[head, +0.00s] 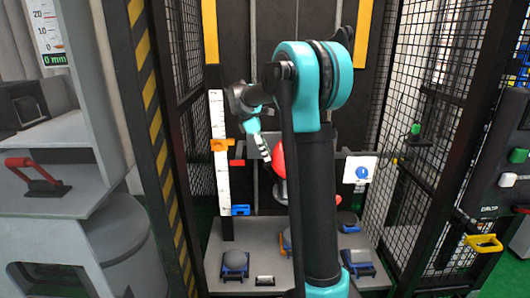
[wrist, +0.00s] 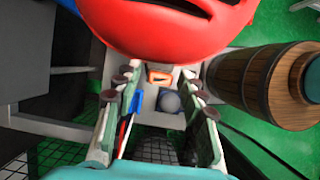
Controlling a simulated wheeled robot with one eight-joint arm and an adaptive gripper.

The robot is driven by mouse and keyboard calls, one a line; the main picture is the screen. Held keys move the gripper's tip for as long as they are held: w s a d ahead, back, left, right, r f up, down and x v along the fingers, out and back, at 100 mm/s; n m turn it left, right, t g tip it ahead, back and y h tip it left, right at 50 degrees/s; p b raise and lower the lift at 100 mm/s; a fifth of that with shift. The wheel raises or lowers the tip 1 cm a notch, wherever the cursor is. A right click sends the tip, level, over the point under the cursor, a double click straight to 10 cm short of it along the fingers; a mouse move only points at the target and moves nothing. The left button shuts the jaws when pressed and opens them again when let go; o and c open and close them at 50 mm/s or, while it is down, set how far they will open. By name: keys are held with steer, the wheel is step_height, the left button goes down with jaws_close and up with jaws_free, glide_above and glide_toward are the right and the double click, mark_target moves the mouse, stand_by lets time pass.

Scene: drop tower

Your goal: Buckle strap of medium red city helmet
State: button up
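The red helmet (head: 278,160) hangs in the drop tower in the head view, partly hidden behind my arm. In the wrist view the red helmet (wrist: 175,25) fills the top of the picture, with dark vent slots in its shell. My gripper (head: 264,150) is just left of the helmet in the head view. In the wrist view my gripper (wrist: 160,84) has its two fingers wide apart, with nothing held between them; the helmet shows beyond the fingertips. I cannot make out the strap or its buckle in either view. Whether a finger touches the helmet cannot be told.
A white scale (head: 220,150) with an orange slider (head: 220,145) stands left of my gripper. Mesh walls (head: 425,130) enclose the right side. A wooden barrel (wrist: 240,85) stands right in the wrist view.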

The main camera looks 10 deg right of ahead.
steer(key=shift+r, duration=0.1)
steer(key=v, duration=1.1)
steer(key=shift+a+r, duration=0.15)
steer(key=shift+r, duration=0.25)
steer(key=s+d+f+m+t+y, duration=0.1)
steer(key=s+f+m+t+y, duration=0.1)
steer(key=s+f+m, duration=0.6)
steer(key=s+d+f+m+t+y, duration=0.2)
steer(key=s+f+m, duration=0.5)
steer(key=s+f, duration=1.5)
steer(key=shift+s+m+t+y, duration=0.3)
steer(key=shift+s+m+t, duration=0.15)
steer(key=shift+s, duration=0.3)
